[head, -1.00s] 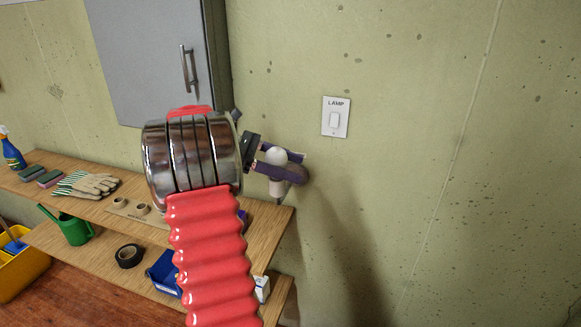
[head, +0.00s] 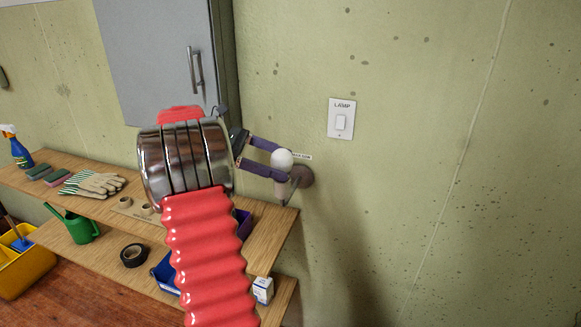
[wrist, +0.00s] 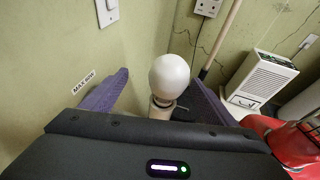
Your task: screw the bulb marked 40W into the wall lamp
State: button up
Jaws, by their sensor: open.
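A white round bulb (head: 282,158) sits upright in the socket of the wall lamp (head: 302,176), whose round dark base is on the wall. In the wrist view the bulb (wrist: 169,76) stands on the pale socket (wrist: 160,110). No wattage mark shows on the bulb's visible side. My gripper (head: 279,161) is open, with one purple finger on each side of the bulb. In the wrist view a gap shows left of the bulb, and the right finger is close beside it; I cannot tell if it touches.
A wall switch marked LAMP (head: 341,119) is right of the lamp. A wall label reads MAX 60W (wrist: 84,83). A wooden shelf (head: 272,228) with gloves (head: 92,184) and a blue bin (head: 165,272) stands at left. A white appliance (wrist: 262,78) is at right in the wrist view.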

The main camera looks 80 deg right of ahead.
jog(key=v, duration=0.8)
jog(key=shift+w, duration=0.4)
jog(key=shift+r, duration=0.1)
notch_tip(320, 180, down, 10)
jog(key=w+m+t, duration=0.2)
jog(key=t, duration=0.2)
jog(key=w+a+f+m+t+h, duration=0.1)
jog(key=w+a+f+t, duration=0.2)
jog(key=a, duration=0.5)
jog(key=w+a+m+t, duration=0.1)
jog(key=w+a+t, duration=0.2)
jog(key=w+a, duration=0.35)
jog(key=a+t+y, duration=0.1)
jog(key=a+t, duration=0.4)
jog(key=a, duration=1.8)
jog(key=s+a+r+n+t+y, duration=0.1)
jog(key=s+a+r+t, duration=0.1)
jog(key=a, duration=0.5)
jog(key=s+a+r+n+t+y, duration=0.1)
jog(key=s+a+r+t, duration=0.1)
jog(key=a, duration=0.6)
jog(key=shift+s+a, duration=0.15)
jog(key=shift+s, duration=0.1)
